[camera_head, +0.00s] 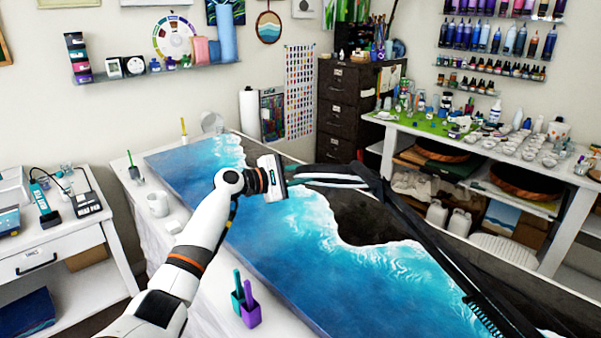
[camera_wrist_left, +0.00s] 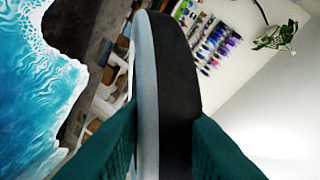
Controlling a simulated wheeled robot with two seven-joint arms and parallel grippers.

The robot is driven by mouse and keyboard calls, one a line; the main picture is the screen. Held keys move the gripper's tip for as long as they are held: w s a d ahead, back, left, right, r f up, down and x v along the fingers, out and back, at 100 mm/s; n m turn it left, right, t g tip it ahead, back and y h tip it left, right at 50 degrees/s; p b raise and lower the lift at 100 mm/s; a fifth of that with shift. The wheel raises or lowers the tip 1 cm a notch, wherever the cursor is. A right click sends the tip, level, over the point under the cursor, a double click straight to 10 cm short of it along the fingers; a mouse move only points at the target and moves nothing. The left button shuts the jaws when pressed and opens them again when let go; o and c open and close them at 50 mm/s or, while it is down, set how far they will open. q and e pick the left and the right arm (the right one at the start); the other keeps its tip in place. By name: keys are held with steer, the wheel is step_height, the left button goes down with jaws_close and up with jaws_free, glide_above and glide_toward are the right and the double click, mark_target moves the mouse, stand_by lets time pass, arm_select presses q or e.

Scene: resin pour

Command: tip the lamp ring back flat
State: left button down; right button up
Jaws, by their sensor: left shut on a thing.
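The lamp ring (camera_head: 330,179) shows in the head view as a narrow, nearly edge-on black and white band above the seascape panel. I cannot tell its exact tilt. It joins a long black lamp arm (camera_head: 430,232) that runs down to the lower right. My left gripper (camera_head: 284,179) is at the ring's left end, shut on its rim. In the left wrist view the ring (camera_wrist_left: 178,85) is a black band with a pale grey face, standing between the green fingers of my left gripper (camera_wrist_left: 165,135). My right gripper is not in view.
The blue-and-white panel (camera_head: 290,255) covers most of the table below the ring. A side table (camera_head: 400,128) with cups stands at the back right.

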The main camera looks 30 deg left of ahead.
arm_select(q)
steer(key=c, duration=1.2)
jaws_free()
steer(key=shift+s+a, duration=0.3)
steer(key=shift+s, duration=0.15)
steer(key=b+v, duration=0.3)
steer(key=v, duration=0.8)
steer(key=shift+b, duration=0.4)
